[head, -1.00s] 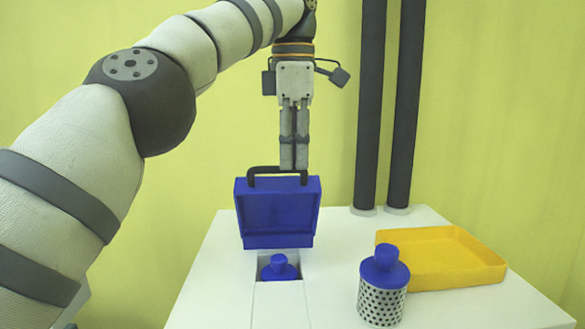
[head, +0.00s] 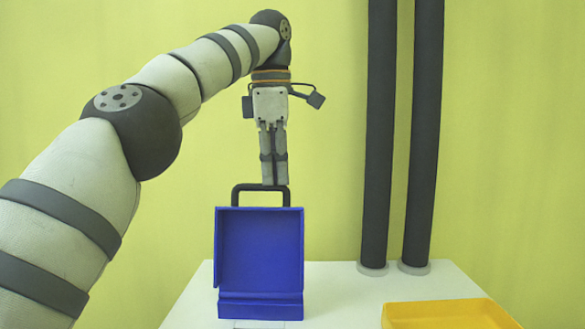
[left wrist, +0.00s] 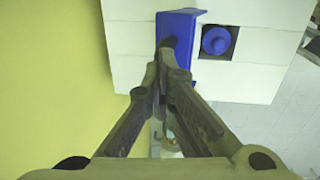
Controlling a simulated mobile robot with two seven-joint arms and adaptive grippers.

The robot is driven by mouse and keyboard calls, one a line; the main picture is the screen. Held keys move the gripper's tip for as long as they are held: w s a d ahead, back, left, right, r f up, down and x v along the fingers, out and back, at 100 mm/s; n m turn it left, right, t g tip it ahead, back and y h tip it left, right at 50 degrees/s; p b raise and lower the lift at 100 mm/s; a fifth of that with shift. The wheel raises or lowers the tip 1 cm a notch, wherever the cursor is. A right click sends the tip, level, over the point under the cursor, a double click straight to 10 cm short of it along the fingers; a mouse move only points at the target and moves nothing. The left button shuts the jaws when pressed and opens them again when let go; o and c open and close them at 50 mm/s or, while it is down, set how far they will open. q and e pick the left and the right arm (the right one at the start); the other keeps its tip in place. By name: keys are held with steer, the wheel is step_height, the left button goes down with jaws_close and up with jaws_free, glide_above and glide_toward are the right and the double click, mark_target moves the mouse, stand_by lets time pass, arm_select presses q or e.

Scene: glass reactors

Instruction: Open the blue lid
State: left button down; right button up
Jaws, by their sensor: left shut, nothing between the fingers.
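The blue lid (head: 260,250) stands raised on the white unit in the head view, its hollow inner side facing me and its dark handle (head: 261,187) on top. My left gripper (head: 275,184) points down at the handle, fingers together and empty. Its tips overlap the handle in the picture; I cannot tell whether they touch it. In the left wrist view the lid (left wrist: 178,28) lies just beyond the fingertips (left wrist: 165,52). Beside it, a blue-knobbed part (left wrist: 216,40) sits in an uncovered square opening. The lid hides that opening in the head view. My right gripper is not in view.
A yellow tray (head: 450,315) is at the lower right, cut off by the picture edge. Two dark vertical posts (head: 402,140) rise at the back right. The white top (head: 345,290) between lid and tray is clear where visible.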

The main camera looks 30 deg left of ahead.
mark_target(278, 188)
arm_select(q)
steer(key=shift+g, duration=0.6)
steer(key=f, duration=0.1)
steer(key=w+f, duration=0.1)
steer(key=f, duration=0.3)
steer(key=shift+w+a+f, duration=0.1)
steer(key=shift+w+a, duration=0.1)
steer(key=shift+w, duration=0.05)
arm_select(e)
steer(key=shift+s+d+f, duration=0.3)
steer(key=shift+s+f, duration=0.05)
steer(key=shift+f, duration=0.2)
arm_select(q)
steer(key=c, duration=1.9)
jaws_free()
steer(key=shift+w+a+f, duration=0.1)
steer(key=shift+w+a, duration=0.05)
steer(key=shift+a, duration=0.05)
steer(key=shift+o, duration=0.6)
steer(key=shift+r, duration=0.75)
steer(key=shift+c, duration=0.7)
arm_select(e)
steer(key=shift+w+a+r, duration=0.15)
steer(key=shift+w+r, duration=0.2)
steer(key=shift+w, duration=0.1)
arm_select(q)
steer(key=shift+r, duration=0.1)
